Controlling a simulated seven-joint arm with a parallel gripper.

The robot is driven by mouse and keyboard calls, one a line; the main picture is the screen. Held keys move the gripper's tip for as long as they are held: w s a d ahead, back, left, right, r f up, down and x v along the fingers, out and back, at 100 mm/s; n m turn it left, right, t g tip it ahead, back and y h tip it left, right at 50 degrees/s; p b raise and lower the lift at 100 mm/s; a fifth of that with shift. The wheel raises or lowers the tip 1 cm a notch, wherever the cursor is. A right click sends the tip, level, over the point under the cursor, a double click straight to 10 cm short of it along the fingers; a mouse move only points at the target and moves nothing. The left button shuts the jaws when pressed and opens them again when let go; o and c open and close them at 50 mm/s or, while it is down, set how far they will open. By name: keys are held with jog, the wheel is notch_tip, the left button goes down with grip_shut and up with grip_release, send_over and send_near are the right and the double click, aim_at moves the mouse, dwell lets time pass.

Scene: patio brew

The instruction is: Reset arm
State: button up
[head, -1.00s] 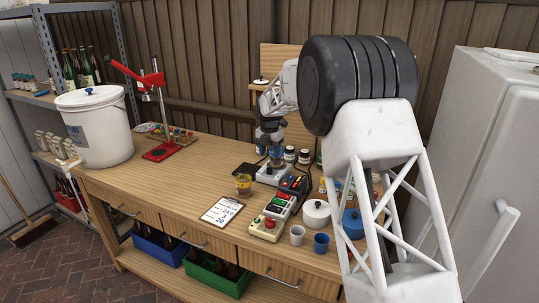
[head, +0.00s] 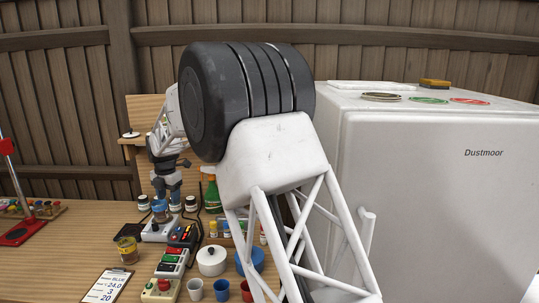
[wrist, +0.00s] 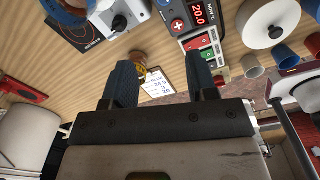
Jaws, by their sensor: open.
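My gripper (wrist: 162,85) shows in the wrist view with its two blue-grey fingers spread apart and nothing between them. In the head view my gripper (head: 160,205) hangs beyond the large dark joint of my arm, above the back of the bench near a white device with a knob; its fingertips are hard to make out there. In the wrist view the bench top, a clipboard and a small amber jar lie beyond the fingers.
The wooden bench (head: 70,240) carries an amber jar (head: 127,250), clipboard (head: 105,286), controller box (head: 172,262), white lidded pot (head: 211,260) and several cups. A red stand (head: 18,232) is at left. A white fridge (head: 430,190) stands close on the right.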

jog(key=s+d+r+m+t, duration=0.1)
jog(key=s+d+r+m, duration=0.5)
jog(key=d, duration=0.5)
jog(key=s+d+r+m+y, duration=0.1)
jog(key=s+d+r+m, duration=0.35)
jog(key=s+d, duration=0.4)
jog(key=s+d+r+m+t, duration=0.1)
jog(key=s+d+r+m, duration=0.4)
jog(key=d, duration=0.7)
jog(key=s+d+f+m, duration=0.3)
jog(key=s+d+m, duration=0.2)
jog(key=s, duration=0.6)
jog(key=s+d+f+m+h, duration=0.1)
jog(key=s+d+f+m, duration=0.2)
jog(key=s+d+m, duration=0.3)
jog(key=s+d+f+m, duration=0.2)
jog(key=s+d+m, duration=0.4)
jog(key=s+d, duration=0.5)
jog(key=s, duration=0.4)
jog(key=shift+s+d+f+h, duration=0.3)
jog(key=shift+s+d+f, duration=0.05)
jog(key=shift+f, duration=0.05)
